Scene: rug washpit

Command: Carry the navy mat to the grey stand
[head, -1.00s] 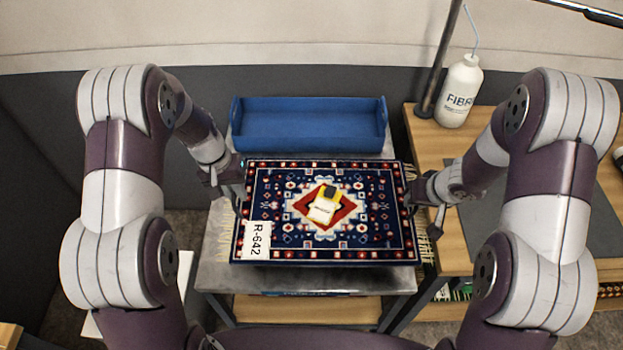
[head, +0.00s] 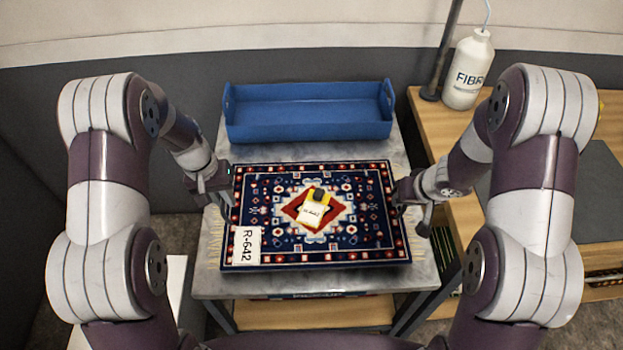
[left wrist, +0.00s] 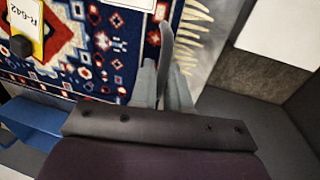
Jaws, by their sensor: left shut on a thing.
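The navy mat (head: 275,250) has a red and cream pattern, pale fringe and a white R-642 tag. It lies flat over the top of the grey stand (head: 208,272); I cannot tell if it touches it. A yellow and black item (head: 314,208) with a white label sits at its middle. My left gripper (head: 227,204) is shut on the mat's left edge; in the left wrist view its fingers (left wrist: 166,85) are at the patterned border. My right gripper (head: 408,203) is at the mat's right edge, its fingers too unclear to judge.
A blue tray (head: 308,130) stands at the back of the stand, just beyond the mat. A wooden table (head: 425,105) with a white bottle (head: 468,75) and a dark post (head: 440,55) is to the right. Bare stand top shows around the mat's left and near sides.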

